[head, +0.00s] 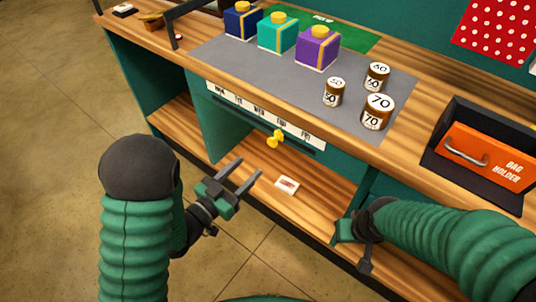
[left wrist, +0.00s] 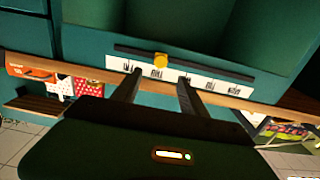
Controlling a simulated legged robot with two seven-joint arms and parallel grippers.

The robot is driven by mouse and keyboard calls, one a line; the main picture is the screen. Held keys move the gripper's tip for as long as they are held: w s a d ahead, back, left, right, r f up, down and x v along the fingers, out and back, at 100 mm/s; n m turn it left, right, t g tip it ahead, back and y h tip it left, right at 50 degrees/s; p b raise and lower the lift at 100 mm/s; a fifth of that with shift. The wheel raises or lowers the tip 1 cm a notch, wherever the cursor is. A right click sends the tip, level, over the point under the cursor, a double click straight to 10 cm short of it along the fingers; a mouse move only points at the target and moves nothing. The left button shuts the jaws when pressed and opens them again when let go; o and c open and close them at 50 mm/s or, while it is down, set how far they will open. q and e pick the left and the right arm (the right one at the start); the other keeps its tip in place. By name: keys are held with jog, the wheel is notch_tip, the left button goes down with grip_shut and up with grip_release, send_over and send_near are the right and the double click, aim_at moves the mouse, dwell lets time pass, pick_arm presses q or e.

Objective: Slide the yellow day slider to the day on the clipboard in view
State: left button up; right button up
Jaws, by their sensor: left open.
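The yellow day slider (head: 276,138) is a knob on a dark slot below a white strip of day labels (head: 239,100) on the green counter front. It sits by the fourth label, which looks like THU. The left wrist view shows the slider (left wrist: 160,59) and strip (left wrist: 210,85) upside down. My left gripper (head: 248,168) is open and empty, below and left of the slider in the head view. In the left wrist view its fingertips (left wrist: 160,76) are spread either side of the slider's line, apart from it. My right gripper (head: 355,248) is partly hidden. I cannot make out a clipboard.
On the counter stand blue, teal and purple boxes (head: 317,47) and several numbered cylinders (head: 376,112). An orange bag holder (head: 487,153) is at right. A small white card (head: 287,185) lies on the lower wooden shelf. The space before the slider looks clear.

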aim_at(270, 143)
pick_arm(q)
jog(key=b+x, duration=0.7)
jog(key=x, duration=0.3)
jog(key=shift+w+b, duration=0.1)
jog(key=shift+b, duration=0.3)
jog(key=shift+c, duration=0.3)
grip_shut()
dwell(0.6)
jog(key=shift+a, duration=0.1)
